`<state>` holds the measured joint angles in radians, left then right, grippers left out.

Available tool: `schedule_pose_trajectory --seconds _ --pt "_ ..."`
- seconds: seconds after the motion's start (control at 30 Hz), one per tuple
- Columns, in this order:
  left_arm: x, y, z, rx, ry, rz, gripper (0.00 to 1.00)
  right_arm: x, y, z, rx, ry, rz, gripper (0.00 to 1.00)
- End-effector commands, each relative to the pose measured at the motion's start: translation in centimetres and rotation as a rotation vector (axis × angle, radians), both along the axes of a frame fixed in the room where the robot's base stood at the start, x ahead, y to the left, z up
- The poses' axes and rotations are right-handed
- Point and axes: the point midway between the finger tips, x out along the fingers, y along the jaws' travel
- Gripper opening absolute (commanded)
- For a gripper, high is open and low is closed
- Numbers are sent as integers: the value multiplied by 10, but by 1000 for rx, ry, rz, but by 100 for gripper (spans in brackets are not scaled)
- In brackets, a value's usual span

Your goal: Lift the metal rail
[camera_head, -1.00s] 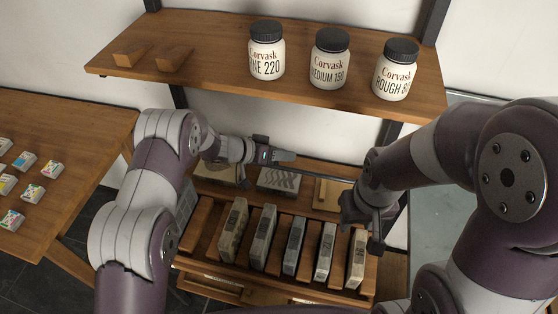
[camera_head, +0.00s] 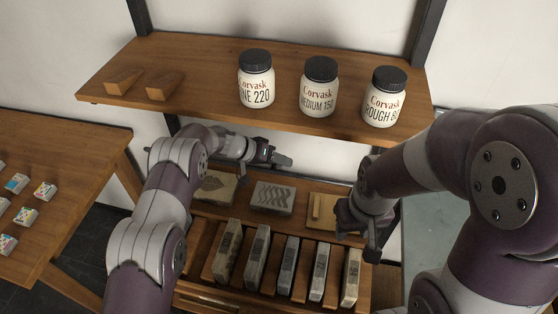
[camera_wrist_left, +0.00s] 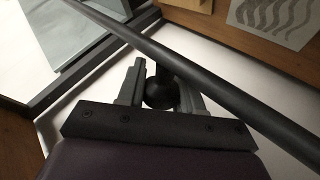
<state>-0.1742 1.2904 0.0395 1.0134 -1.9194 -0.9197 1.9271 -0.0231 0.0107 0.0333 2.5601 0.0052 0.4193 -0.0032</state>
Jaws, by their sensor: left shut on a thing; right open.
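The metal rail (camera_wrist_left: 225,95) is a dark round bar running diagonally across the left wrist view. A round dark knob (camera_wrist_left: 160,90) by the rail sits between the two fingers of my left gripper (camera_wrist_left: 160,82), which is shut on it. In the head view my left gripper (camera_head: 284,161) is below the jar shelf, near the wall, and only a thin part of the rail shows to its right. My right gripper (camera_head: 358,243) is open and points down by the right end of the slotted rack; its fingers are partly hidden.
A wooden shelf (camera_head: 205,101) with several jars, including a Corvask jar (camera_head: 255,85), and two wooden wedges hangs above my grippers. Below are patterned slabs (camera_head: 272,197) and a rack of upright blocks (camera_head: 288,264). A side table (camera_head: 75,165) with small tiles stands left.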

Motion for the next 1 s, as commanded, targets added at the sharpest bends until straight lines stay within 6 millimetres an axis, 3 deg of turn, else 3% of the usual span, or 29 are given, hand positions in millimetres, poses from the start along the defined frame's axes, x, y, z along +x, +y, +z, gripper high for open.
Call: schedule_pose_trajectory --seconds 0.07,0.1,0.13,0.17,0.57,0.77,1.0 --pt "-1 -1 1 -3 2 -3 0 0 0 0 0 0 0 43" --pt "-1 -1 1 -3 2 -3 45 0 0 0 0 0 0 43" --pt "-1 -1 1 -2 1 -2 55 0 0 0 0 0 0 43" --pt "-1 -1 1 -2 1 -2 58 0 0 0 0 0 0 43" --pt "-1 7 6 -1 0 0 58 0 0 -4 0 0 0 43" --pt "-6 38 29 -1 -2 1 58 0 0 -17 0 0 0 43" --pt "-13 91 29 -1 0 1 58 0 0 -31 0 0 0 43"
